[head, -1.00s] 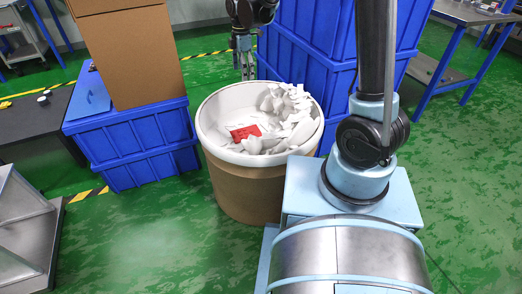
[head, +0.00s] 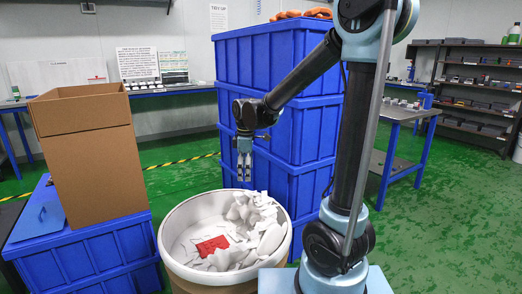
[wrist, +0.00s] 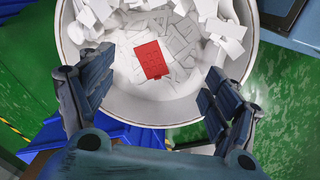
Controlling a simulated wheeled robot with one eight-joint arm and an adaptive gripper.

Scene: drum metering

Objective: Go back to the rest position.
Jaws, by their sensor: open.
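My gripper (head: 244,165) hangs pointing down above the back rim of the drum in the head view. In the wrist view its two fingers (wrist: 155,95) are spread wide with nothing between them. The round drum (head: 170,238) has a white inside and holds many white pieces (head: 255,215), heaped toward the right and back. A red piece (head: 212,245) lies among them on the left part of the fill; it also shows in the wrist view (wrist: 151,60), below and beyond the fingers.
Stacked blue crates (head: 285,60) stand right behind my gripper, with orange items (head: 303,14) on top. A tall cardboard box (head: 85,150) stands on another blue crate (head: 95,262) at left. A metal workbench (head: 405,112) is at right. Green floor between is clear.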

